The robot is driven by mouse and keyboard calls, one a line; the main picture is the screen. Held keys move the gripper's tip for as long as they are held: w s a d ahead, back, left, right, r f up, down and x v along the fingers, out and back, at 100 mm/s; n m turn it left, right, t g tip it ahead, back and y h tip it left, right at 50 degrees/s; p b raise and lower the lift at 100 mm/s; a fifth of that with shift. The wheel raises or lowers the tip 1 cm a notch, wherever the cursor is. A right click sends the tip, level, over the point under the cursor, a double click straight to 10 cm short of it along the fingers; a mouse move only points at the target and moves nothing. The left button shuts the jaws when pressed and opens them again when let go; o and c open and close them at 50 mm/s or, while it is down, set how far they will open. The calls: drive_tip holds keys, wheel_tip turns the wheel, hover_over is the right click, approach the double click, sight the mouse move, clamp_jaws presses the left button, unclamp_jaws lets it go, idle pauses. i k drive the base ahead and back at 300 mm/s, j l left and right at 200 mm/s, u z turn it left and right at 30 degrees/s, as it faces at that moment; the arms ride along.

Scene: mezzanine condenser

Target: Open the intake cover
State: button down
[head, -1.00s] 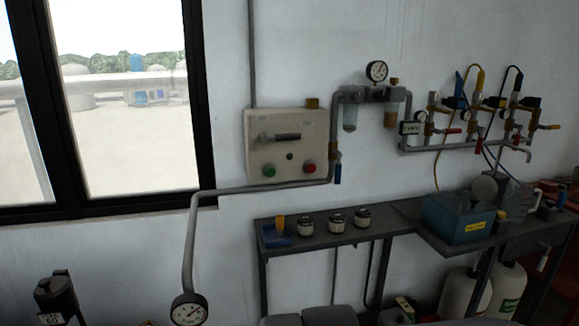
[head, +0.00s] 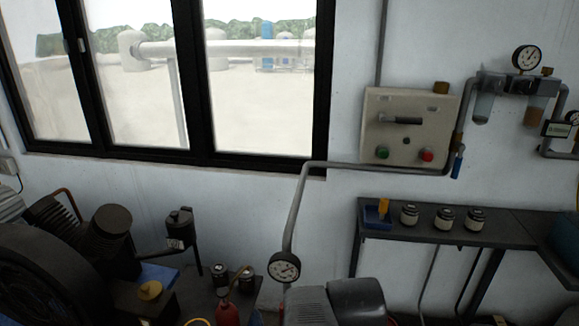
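I cannot single out the intake cover for certain in the head view. Compressor-like machinery fills the lower left, with a large dark wheel or guard (head: 45,275) and a dark ribbed cylinder (head: 108,235). A small black canister (head: 180,228) with a knob-like top and a pale label stands right of it, upright and closed on top; it could be an intake filter, but I cannot tell. My gripper is not in view.
A black-framed window (head: 206,157) spans the wall. A control box (head: 410,130) with green and red buttons hangs right of it. A pressure gauge (head: 284,267) hangs on a grey pipe. A dark shelf (head: 505,228) carries several small jars. A red bottle (head: 228,312) stands low in front.

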sight(179, 223)
drive_tip(key=u, duration=1.15)
